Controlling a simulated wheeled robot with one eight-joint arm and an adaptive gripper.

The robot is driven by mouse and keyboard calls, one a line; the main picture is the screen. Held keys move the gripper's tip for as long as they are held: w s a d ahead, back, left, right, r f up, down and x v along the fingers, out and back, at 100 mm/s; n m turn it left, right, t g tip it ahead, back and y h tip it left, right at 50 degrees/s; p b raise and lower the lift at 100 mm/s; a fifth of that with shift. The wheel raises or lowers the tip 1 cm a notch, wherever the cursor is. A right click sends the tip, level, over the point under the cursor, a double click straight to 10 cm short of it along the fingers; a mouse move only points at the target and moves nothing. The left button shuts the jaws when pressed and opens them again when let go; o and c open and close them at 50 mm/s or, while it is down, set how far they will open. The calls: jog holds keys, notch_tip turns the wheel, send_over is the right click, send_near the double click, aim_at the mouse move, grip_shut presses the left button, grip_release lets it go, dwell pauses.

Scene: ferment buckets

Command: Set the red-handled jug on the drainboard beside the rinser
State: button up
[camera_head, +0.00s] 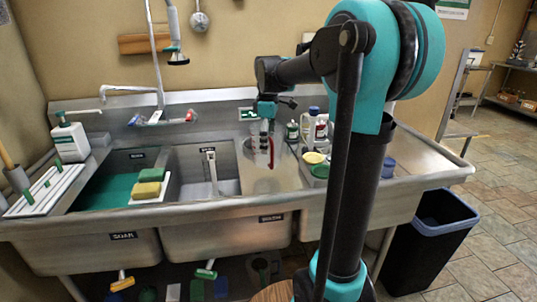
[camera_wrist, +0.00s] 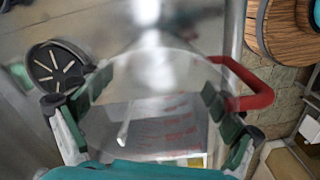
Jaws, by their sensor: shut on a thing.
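The clear jug (camera_wrist: 150,110) with red markings is between my gripper's two fingers (camera_wrist: 150,105) in the wrist view. Its red handle (camera_wrist: 258,85) sticks out to the right. In the head view my gripper (camera_head: 267,108) is above the steel drainboard (camera_head: 265,182), right of the basins, and the red handle (camera_head: 271,155) shows below it. My gripper is shut on the jug. I cannot tell whether the jug's base touches the drainboard. A dark round slotted piece (camera_wrist: 57,65), which looks like the rinser, is left of the jug in the wrist view.
Bottles (camera_head: 315,127), a yellow-topped tub (camera_head: 314,157) and a green one (camera_head: 320,171) stand to the jug's right. The front drainboard is clear.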

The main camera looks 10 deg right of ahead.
jog(key=shift+f, duration=2.25)
jog(key=o, duration=0.9)
jog(key=shift+f, duration=0.1)
notch_tip(320, 180, up, 12)
